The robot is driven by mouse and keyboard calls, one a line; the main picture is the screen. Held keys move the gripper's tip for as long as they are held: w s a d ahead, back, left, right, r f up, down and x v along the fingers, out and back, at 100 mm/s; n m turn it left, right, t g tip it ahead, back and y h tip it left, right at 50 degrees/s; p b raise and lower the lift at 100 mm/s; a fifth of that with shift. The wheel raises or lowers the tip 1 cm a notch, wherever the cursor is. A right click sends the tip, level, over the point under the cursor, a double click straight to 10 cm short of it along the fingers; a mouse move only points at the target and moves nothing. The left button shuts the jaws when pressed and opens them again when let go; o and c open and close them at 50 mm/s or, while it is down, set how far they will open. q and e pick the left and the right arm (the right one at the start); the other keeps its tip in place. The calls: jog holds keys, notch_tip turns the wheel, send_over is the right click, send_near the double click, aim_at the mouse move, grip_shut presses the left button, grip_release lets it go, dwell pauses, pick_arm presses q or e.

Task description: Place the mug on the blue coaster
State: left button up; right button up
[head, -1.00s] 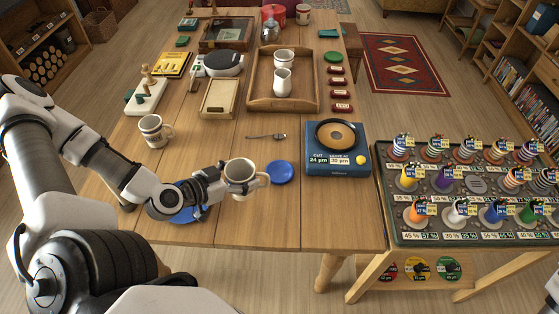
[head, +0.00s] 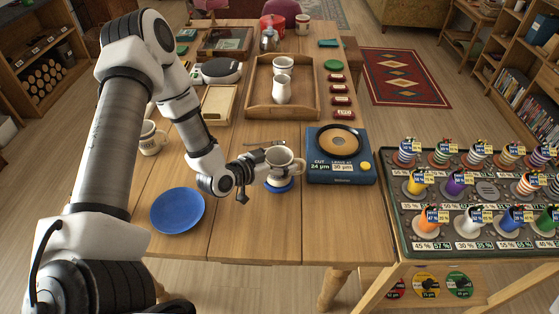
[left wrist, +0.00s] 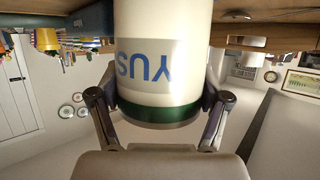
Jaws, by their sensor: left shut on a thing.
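The cream mug (head: 281,163) is held upright in my left gripper (head: 263,165), its handle to the right. In the left wrist view the mug (left wrist: 165,55) fills the top middle, with blue letters and a dark green band, between the two fingers of my left gripper (left wrist: 159,103). The small round blue coaster (head: 279,187) lies on the table directly under the mug, partly hidden by it. I cannot tell whether the mug touches the coaster or is just above it. My right gripper is not in view.
A larger blue plate (head: 177,210) lies at the front left. Another mug (head: 151,139) stands behind it, partly covered by my arm. A blue box with a round dial (head: 340,172) stands close to the right. A wooden tray (head: 256,111) with two white vessels is behind.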

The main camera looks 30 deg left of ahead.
pick_arm(q)
jog(key=o, duration=1)
jog(key=shift+f, duration=0.1)
jog(key=o, duration=0.4)
jog(key=p+v, duration=0.5)
jog(key=v, duration=0.7)
jog(key=shift+s, duration=0.1)
